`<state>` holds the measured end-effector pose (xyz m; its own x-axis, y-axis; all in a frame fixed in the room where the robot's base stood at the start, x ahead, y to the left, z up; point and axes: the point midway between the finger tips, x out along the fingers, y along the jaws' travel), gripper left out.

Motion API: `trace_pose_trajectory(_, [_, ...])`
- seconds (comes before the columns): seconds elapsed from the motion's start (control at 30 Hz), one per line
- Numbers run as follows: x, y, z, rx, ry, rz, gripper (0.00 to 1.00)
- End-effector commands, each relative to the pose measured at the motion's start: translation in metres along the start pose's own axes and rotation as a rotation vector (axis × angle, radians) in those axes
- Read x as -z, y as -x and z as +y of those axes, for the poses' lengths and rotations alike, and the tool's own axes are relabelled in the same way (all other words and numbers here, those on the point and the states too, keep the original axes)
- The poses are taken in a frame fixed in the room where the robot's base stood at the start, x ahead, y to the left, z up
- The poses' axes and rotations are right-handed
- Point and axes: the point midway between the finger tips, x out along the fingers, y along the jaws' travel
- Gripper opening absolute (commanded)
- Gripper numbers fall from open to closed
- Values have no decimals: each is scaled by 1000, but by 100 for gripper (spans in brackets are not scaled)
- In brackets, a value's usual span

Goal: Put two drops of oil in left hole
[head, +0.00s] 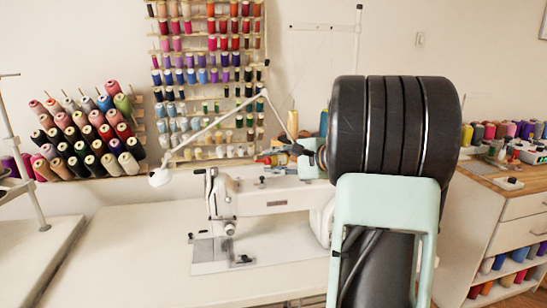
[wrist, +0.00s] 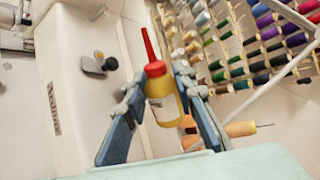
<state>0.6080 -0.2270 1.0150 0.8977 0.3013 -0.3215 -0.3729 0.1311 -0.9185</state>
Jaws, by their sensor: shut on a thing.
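A white sewing machine (head: 270,201) stands on a white table, and its body (wrist: 85,85) also fills the left of the wrist view. My gripper (wrist: 160,98) is shut on a small yellow oil bottle (wrist: 164,109) with a red cap and a thin red spout. The spout points up in the wrist view. In the head view my gripper (head: 290,152) is above the machine's top, near its right end, with the bottle (head: 268,158) lying about sideways. The left hole cannot be made out in either view.
A rack of thread spools (head: 205,80) hangs on the wall behind the machine. A white lamp arm (head: 215,127) crosses above the machine. More cones (head: 85,137) stand at the left. The white tabletop (head: 130,240) is clear at front left.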

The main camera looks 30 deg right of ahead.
Motion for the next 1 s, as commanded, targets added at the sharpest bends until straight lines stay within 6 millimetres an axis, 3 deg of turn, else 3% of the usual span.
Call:
trace_pose_trajectory(0.5, [-9, 5, -14, 0, -280, -98, 3])
trace_pose_trajectory(1.0, [-9, 4, -12, 0, -304, -107, 3])
